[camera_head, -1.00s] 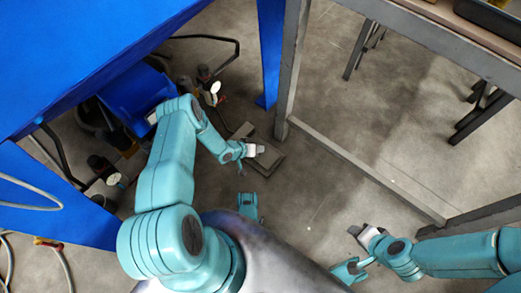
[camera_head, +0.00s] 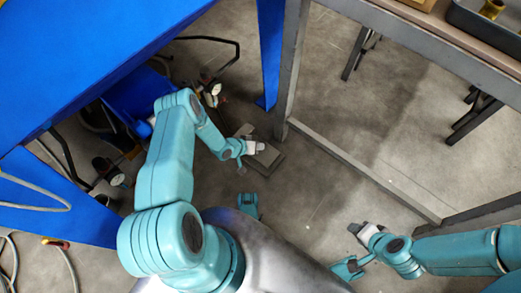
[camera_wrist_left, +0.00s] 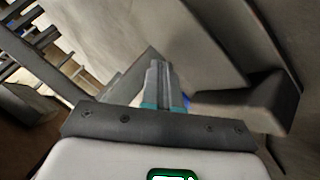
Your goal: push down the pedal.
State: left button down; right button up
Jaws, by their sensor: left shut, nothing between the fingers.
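The pedal (camera_head: 270,163) is a flat dark grey plate on the floor, near the foot of the grey frame in the head view. My left gripper (camera_head: 260,146) is over its upper part and hides some of it. I cannot tell whether the gripper touches it. In the left wrist view the fingers (camera_wrist_left: 160,82) are together with nothing between them. A grey block-like part (camera_wrist_left: 245,105) lies just right of the fingers there; it may be the pedal. My right gripper (camera_head: 358,230) is at the lower right, away from the pedal; its opening is unclear.
A grey metal frame leg (camera_head: 291,75) and low crossbar (camera_head: 365,173) stand right of the pedal. A blue structure (camera_head: 90,60) with a blue post (camera_head: 270,55) is at the left. Gauges and hoses sit beneath it. Bare floor (camera_head: 310,200) lies between my arms.

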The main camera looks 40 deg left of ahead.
pick_arm(q)
notch_tip(320, 180, up, 4)
jog(key=shift+r+p, duration=0.15)
jog(key=shift+p, duration=1.1)
pick_arm(e)
notch_tip(320, 180, up, 3)
jog(key=shift+f, duration=0.1)
